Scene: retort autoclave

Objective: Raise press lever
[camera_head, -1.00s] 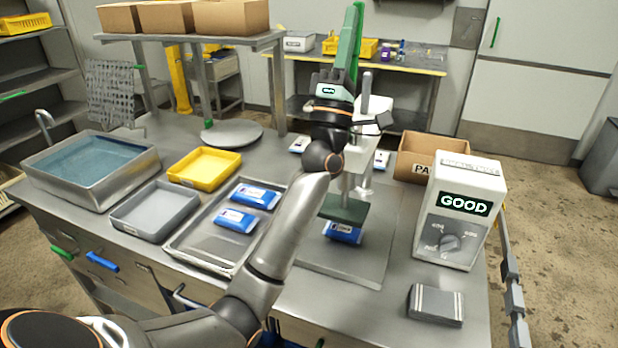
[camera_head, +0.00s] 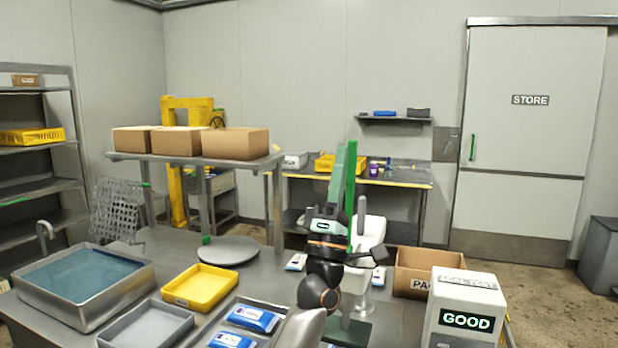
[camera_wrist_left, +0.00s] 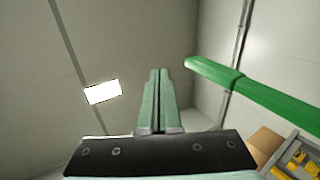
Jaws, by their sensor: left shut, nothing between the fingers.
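The press lever (camera_head: 351,172) is a long green bar standing nearly upright above the white press body (camera_head: 372,232). The dark green press plate (camera_head: 356,332) is low, near the picture's bottom edge. My left gripper (camera_head: 339,168) points up close beside the lever, on its left. Its pale green fingers are together and empty; the wrist view shows the fingers (camera_wrist_left: 158,100) shut. There the lever (camera_wrist_left: 255,90) runs slantwise to the right of the fingers, with a visible gap. My right gripper is out of view.
A white box marked GOOD (camera_head: 466,302) and a cardboard box (camera_head: 412,272) stand right of the press. A yellow tray (camera_head: 201,288), a grey tray (camera_head: 146,326) and a water basin (camera_head: 82,284) are at left. A shelf (camera_head: 195,160) with cardboard boxes rises behind.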

